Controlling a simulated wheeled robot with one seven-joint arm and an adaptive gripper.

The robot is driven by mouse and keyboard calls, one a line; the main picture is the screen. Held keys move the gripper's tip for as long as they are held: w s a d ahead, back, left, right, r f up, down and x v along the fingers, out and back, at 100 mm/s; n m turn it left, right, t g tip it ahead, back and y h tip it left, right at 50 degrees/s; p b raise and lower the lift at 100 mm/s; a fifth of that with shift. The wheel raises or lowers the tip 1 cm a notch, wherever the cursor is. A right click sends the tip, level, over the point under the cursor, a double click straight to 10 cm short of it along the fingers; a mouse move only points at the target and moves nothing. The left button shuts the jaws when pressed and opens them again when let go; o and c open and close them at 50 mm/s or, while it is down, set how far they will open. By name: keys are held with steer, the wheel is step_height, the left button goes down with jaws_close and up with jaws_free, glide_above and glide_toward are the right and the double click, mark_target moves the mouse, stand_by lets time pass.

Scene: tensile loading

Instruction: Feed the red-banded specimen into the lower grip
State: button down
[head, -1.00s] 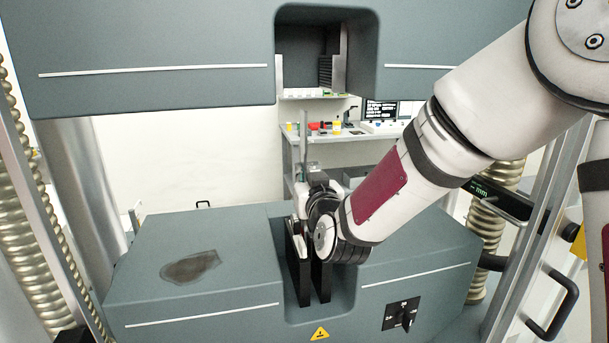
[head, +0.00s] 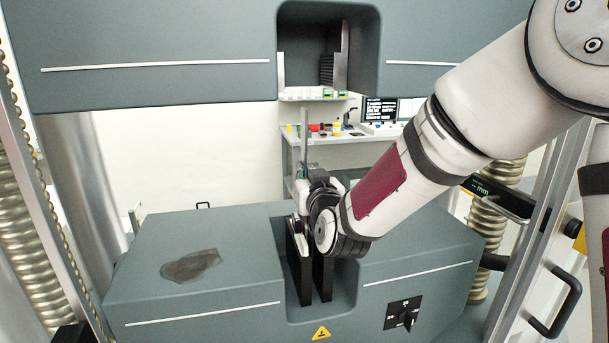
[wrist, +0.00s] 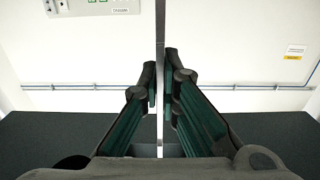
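The specimen is a thin grey upright strip (head: 304,130) rising above my gripper in the head view. In the wrist view the strip (wrist: 160,45) runs vertically between the fingers, seen nearly edge-on. I see no red band on it. My gripper (wrist: 161,85) has its two fingers closed on the strip from both sides. The lower grip shows as two upright black jaws (head: 299,270) in the recess of the lower block, with a narrow gap between them. My gripper is just above and behind the jaws. The strip's lower end is hidden.
The upper crosshead (head: 150,70) with its recess hangs above. The lower block (head: 200,300) has a dark stain (head: 191,266) on top. Screw columns (head: 30,255) and a door handle (head: 560,305) flank the space. A bench (head: 320,139) stands behind.

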steer(key=shift+r, duration=0.2)
steer(key=c, duration=1.7)
jaws_free()
steer(key=shift+f, duration=0.25)
steer(key=s+d+m+g+h, duration=0.1)
steer(key=s+d+g, duration=0.3)
steer(key=s+d, duration=0.3)
steer(key=s+d+f+m+g+h, duration=0.1)
steer(key=s+d+g, duration=0.3)
steer(key=s, duration=1.4)
steer(key=s+d+m+g+h, duration=0.1)
steer(key=s+d+g+h, duration=0.2)
steer(key=s+d, duration=0.7)
steer(key=shift+s+d+f+g, duration=0.15)
steer(key=shift+s+g, duration=0.05)
steer(key=shift+s, duration=0.4)
steer(key=shift+s+d+f+g, duration=0.15)
steer(key=shift+s+g, duration=0.05)
steer(key=shift+s, duration=0.35)
